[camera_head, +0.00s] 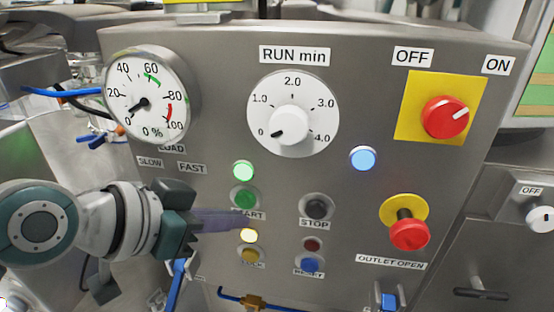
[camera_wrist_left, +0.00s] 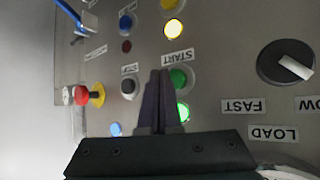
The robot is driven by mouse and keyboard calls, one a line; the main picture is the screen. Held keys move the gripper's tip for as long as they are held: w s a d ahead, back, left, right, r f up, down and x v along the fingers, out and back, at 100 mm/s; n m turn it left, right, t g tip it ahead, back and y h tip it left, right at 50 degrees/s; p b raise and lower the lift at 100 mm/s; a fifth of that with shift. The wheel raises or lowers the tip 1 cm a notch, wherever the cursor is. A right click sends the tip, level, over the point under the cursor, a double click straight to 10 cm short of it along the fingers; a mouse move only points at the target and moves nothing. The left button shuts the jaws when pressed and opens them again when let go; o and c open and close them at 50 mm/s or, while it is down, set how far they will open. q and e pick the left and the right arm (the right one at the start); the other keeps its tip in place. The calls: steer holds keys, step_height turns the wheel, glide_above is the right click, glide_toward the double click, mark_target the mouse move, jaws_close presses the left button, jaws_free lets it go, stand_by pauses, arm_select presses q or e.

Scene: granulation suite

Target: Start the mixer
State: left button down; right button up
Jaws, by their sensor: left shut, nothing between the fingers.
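The mixer's panel (camera_head: 340,185) faces me. Its green START button (camera_head: 244,197) sits below a lit green lamp (camera_head: 243,170); the button also shows in the left wrist view (camera_wrist_left: 178,78). My left gripper (camera_head: 245,224) is shut and empty, its dark fingers just below the button over the START label. In the left wrist view the fingertips (camera_wrist_left: 160,74) are beside the green button; contact cannot be told. The black STOP button (camera_head: 317,207) is to the right. The RUN min dial (camera_head: 292,127) points near 0. The load gauge (camera_head: 145,95) needle is near 0. My right gripper is not in view.
A lit yellow lamp (camera_head: 249,236) and yellow button (camera_head: 252,256) sit below START, with the blue RESET button (camera_head: 310,265) beside. A red mushroom button (camera_head: 409,235), red OFF/ON switch (camera_head: 445,118) and lit blue lamp (camera_head: 363,158) are at right.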

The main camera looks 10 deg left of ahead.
arm_select(q)
steer(key=s+p, duration=0.2)
steer(key=s, duration=0.2)
steer(key=shift+s, duration=0.25)
stand_by(0.5)
